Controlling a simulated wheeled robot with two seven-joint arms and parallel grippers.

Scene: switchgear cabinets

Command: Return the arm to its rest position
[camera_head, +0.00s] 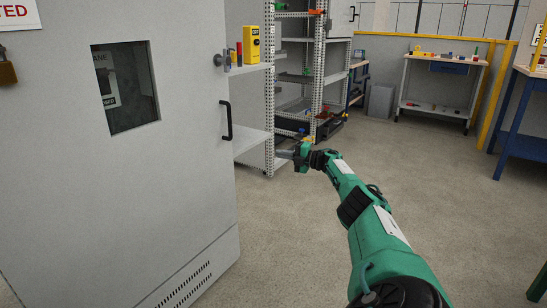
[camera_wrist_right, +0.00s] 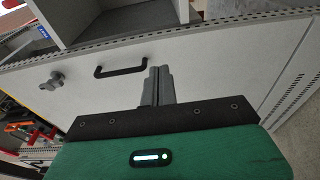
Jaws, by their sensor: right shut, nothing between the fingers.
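My right arm (camera_head: 375,220) is green and reaches forward from the lower right in the head view. Its gripper (camera_head: 281,154) is beside the right edge of the grey cabinet door, at the height of the lower shelf. In the right wrist view the two grey fingers (camera_wrist_right: 157,86) are together with nothing between them. The black door handle (camera_wrist_right: 122,70) lies just left of the fingertips in that picture; I cannot tell the gap. The same handle shows in the head view (camera_head: 227,121), apart from the gripper. My left gripper is not in view.
The grey cabinet door (camera_head: 150,190) fills the left side. A perforated shelf rack (camera_head: 269,90) stands behind the gripper, with a yellow device (camera_head: 251,45) on a shelf. A blue-legged workbench (camera_head: 525,145) is at the right. The floor (camera_head: 290,240) between is clear.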

